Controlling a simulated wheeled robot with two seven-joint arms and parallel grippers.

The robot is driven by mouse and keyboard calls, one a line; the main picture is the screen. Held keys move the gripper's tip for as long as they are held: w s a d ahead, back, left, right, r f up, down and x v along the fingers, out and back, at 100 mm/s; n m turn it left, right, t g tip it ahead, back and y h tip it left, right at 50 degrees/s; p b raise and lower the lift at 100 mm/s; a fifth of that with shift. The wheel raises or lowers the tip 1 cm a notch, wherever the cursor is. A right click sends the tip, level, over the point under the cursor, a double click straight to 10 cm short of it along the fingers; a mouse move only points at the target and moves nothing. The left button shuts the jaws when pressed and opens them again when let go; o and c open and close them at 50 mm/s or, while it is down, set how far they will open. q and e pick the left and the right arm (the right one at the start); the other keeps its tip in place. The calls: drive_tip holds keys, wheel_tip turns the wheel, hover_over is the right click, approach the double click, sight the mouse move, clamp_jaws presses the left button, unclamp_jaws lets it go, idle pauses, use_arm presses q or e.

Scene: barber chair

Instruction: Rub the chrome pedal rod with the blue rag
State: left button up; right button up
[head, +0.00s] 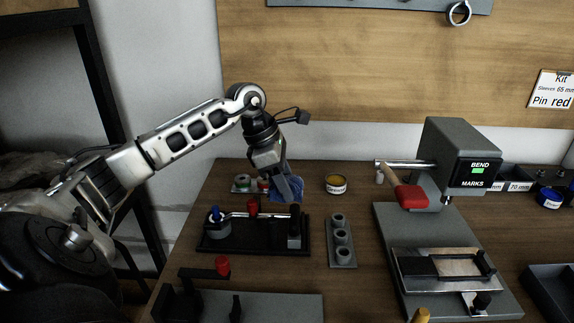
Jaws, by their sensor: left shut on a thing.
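My left gripper (290,192) is shut on the blue rag (281,184), which hangs bunched around and behind the fingers. A chrome rod (236,214) lies across a black fixture (270,247), with a blue knob at its left end and a red clamp knob near its middle. This appears to be the pedal rod. The gripper and rag are just above and behind the fixture's right end. I cannot tell whether the rag touches the rod. My right gripper is not in view.
A grey bending press (458,135) with a red-handled lever (410,196) stands at the right. A grey fixture (262,308) with a red knob lies in front.

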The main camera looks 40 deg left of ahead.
use_arm(q)
drive_tip(key=shift+r+p, duration=0.55)
drive_tip(key=shift+r, duration=0.65)
